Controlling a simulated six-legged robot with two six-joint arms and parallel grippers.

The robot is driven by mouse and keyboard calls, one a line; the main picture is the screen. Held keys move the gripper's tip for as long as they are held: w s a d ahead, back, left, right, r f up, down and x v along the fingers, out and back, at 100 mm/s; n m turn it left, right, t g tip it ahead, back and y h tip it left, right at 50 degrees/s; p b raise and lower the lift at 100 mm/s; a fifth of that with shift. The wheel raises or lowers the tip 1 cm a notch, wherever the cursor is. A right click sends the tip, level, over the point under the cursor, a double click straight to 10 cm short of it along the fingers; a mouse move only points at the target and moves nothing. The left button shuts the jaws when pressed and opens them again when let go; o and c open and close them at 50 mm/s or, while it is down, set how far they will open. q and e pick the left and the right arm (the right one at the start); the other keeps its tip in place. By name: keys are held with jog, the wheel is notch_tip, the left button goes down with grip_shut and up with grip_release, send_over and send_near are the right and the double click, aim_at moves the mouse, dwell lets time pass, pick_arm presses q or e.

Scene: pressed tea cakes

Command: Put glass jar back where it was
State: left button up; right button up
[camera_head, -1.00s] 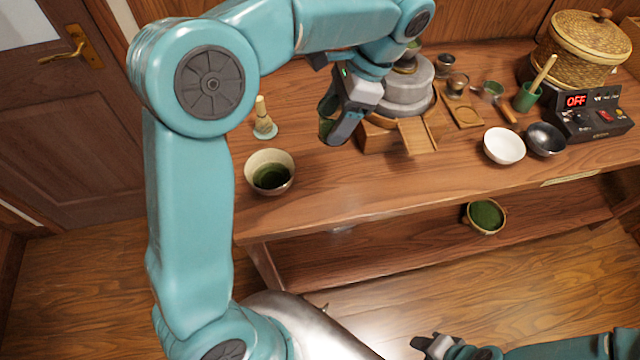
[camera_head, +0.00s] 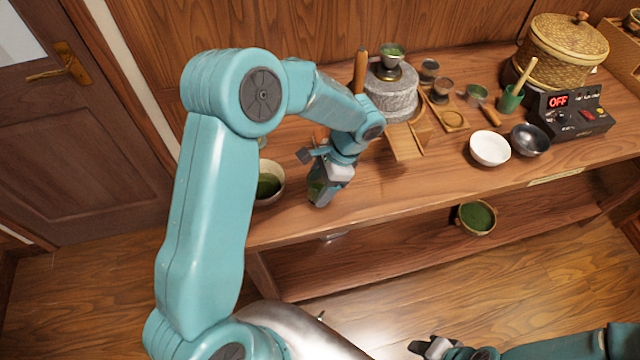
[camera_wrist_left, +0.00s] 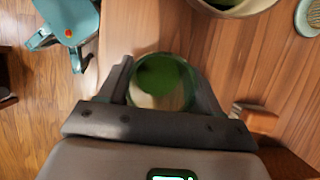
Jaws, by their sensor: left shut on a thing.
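My left gripper (camera_head: 320,190) is shut on the glass jar (camera_head: 316,187), which has green powder in it. In the head view the jar is mostly hidden by the fingers, close to the front left edge of the wooden table. In the left wrist view the round jar (camera_wrist_left: 161,82) sits between the two fingers, its green content showing through the open-looking top. I cannot tell whether the jar touches the tabletop. My right gripper (camera_head: 432,346) is low at the bottom of the head view, away from the table; its jaws are too small to judge.
A bowl of green tea (camera_head: 268,188) stands just left of the jar. A stone mill (camera_head: 391,98) on a wooden base is behind to the right. A white bowl (camera_head: 490,148) and a dark bowl (camera_head: 530,139) stand further right. The front middle tabletop (camera_head: 400,190) is clear.

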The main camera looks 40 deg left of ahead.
pick_arm(q)
jog(key=shift+f, duration=0.45)
jog(key=shift+f, duration=0.15)
jog(key=o, duration=1.2)
jog(key=shift+r, duration=0.35)
jog(key=b+v, duration=0.1)
jog(key=v, duration=1)
jog(key=shift+d+r, duration=0.1)
jog(key=shift+r, duration=0.25)
